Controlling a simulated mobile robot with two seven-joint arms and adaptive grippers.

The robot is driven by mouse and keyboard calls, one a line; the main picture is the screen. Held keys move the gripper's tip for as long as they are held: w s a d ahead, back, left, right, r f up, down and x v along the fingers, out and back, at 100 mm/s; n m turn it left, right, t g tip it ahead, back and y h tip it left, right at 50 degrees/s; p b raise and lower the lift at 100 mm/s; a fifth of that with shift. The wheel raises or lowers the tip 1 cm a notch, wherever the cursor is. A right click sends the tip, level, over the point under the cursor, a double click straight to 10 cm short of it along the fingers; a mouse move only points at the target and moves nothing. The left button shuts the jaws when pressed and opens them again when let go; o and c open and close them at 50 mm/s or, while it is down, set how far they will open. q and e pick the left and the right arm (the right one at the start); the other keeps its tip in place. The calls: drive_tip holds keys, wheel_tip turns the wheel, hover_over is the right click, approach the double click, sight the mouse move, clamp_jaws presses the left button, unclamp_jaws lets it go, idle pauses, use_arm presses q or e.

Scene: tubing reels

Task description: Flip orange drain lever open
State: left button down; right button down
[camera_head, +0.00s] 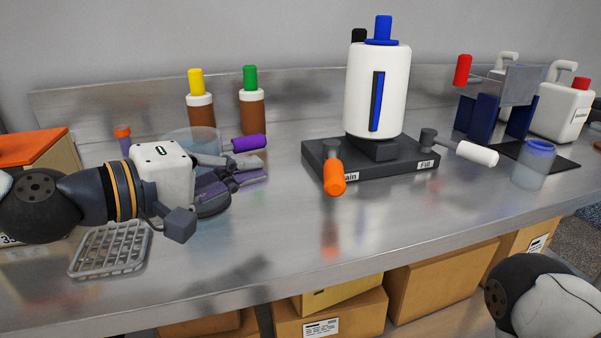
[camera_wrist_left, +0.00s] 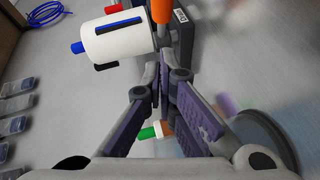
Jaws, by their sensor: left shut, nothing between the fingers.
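The orange drain lever (camera_head: 334,178) sticks out toward the front from the left end of a dark base (camera_head: 385,168), partly covering a label ending in "ain". It also shows at the top of the left wrist view (camera_wrist_left: 161,11). A white tank (camera_head: 354,100) with a blue-black gauge strip stands on the base; it lies sideways in the left wrist view (camera_wrist_left: 118,40). My left gripper (camera_head: 263,169) is left of the lever, clear of it, its fingertips pointing right. Its purple-padded fingers (camera_wrist_left: 163,88) are closed together and empty. My right gripper is out of view.
A white fill lever (camera_head: 476,153) is at the base's right. A purple handle (camera_head: 248,143) and clear round vessel (camera_head: 193,136) are behind my left gripper. Brown bottles (camera_head: 201,114) stand farther back. A grey rack (camera_head: 111,247) lies in front. The bench between gripper and lever looks clear.

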sight(333, 165)
use_arm(q)
drive_tip(key=x, duration=0.5)
drive_tip(key=shift+w+d+f, duration=0.15)
drive_tip(key=shift+d+f, duration=0.1)
drive_tip(key=shift+d, duration=0.15)
drive_tip(key=shift+d+f, duration=0.1)
drive_tip(key=shift+d, duration=1.05)
drive_tip(key=shift+d+f, duration=0.2)
drive_tip(key=shift+d, duration=0.3)
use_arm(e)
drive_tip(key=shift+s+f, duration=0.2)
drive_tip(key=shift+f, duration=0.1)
